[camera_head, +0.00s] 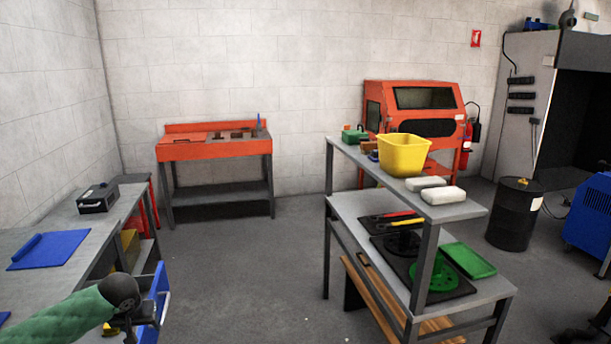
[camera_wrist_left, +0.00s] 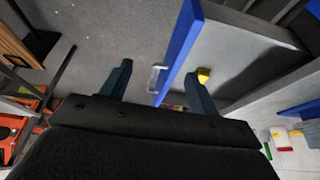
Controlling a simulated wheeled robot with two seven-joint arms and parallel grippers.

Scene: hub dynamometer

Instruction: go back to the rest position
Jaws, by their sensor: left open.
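My left gripper (camera_head: 124,322) shows at the lower left of the head view, at the end of my green-sleeved arm, by the blue drawer (camera_head: 158,290) of the left bench. In the left wrist view my gripper (camera_wrist_left: 158,76) is open, with its two fingers apart and nothing held. The drawer's blue front (camera_wrist_left: 181,45) and its grey handle (camera_wrist_left: 155,78) appear between the fingers; I cannot tell how far beyond the tips they are. The drawer stands open, with a small yellow thing (camera_wrist_left: 203,75) in it. My right gripper is not in view.
The left bench (camera_head: 95,232) carries a blue mat (camera_head: 50,250) and a black box (camera_head: 97,198). A two-level grey table (camera_head: 455,211) with a yellow bin (camera_head: 402,157) stands to the right. The floor (camera_head: 235,275) between them is clear.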

